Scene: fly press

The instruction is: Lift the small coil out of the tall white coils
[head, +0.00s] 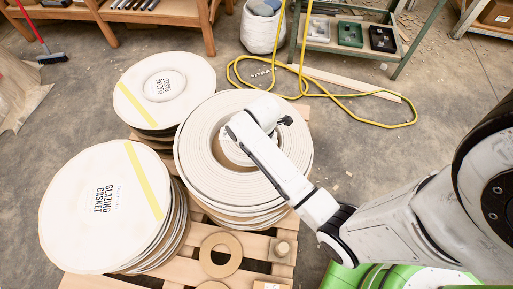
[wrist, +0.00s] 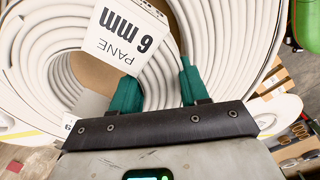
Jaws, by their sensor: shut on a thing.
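The tall white coils (head: 200,150) stand stacked on a pallet, and white rings fill much of the wrist view (wrist: 235,45). My gripper (head: 240,135) is down at their middle opening. The small coil (head: 232,152) shows there as a pale ring, partly hidden by my gripper. In the wrist view my gripper's two green fingers (wrist: 158,85) are shut on white coil windings, which I take as the small coil. A white label reading "6 mm PANE" (wrist: 125,38) is just beyond the fingers. The fingertips are partly hidden, and I cannot tell whether the small coil is raised.
A stack of gasket coils (head: 95,215) is at left, another (head: 150,85) behind it. A flat brown ring (head: 220,255) and a small block (head: 281,249) lie on the pallet (head: 190,273). A yellow hose (head: 345,118) lies on the floor behind, near a green-framed cart (head: 345,45).

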